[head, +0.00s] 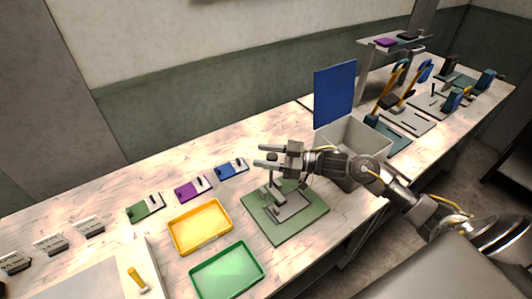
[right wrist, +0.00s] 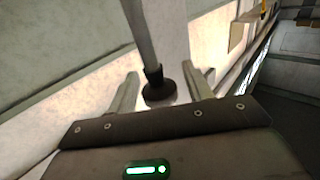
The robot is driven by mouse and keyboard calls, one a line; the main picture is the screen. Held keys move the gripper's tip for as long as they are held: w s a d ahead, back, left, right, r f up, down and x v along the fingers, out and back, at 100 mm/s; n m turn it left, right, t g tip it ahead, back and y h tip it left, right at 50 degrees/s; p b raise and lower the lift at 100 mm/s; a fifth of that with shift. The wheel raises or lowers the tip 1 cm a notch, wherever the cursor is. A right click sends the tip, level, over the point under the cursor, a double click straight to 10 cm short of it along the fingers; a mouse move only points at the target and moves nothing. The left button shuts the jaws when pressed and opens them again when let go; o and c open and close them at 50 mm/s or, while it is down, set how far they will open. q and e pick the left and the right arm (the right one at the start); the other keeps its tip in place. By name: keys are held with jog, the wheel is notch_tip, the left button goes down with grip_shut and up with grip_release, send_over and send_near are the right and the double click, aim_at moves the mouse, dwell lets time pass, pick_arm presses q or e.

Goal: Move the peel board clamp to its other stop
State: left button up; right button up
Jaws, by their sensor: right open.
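A green base (head: 313,225) carries a grey plate (head: 291,208) and an upright lever with a dark knob (head: 272,157). My right gripper (head: 260,155) is open at the top of this lever. In the right wrist view the dark knob (right wrist: 160,92) on its rod sits between the two spread fingers, with gaps on both sides. A pale board (head: 85,285) at the lower left carries a strip with a yellow handle (head: 138,280). I cannot tell for sure which of these is the peel board clamp. My left gripper is not in view.
A yellow tray (head: 203,248) and a green tray (head: 230,290) lie left of the green base. Green, purple (head: 190,190) and blue small items lie behind them. A grey bin (head: 340,135) and a blue panel (head: 335,93) stand to the right, close to my right arm.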

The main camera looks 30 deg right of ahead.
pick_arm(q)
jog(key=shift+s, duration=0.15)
pick_arm(e)
grip_shut()
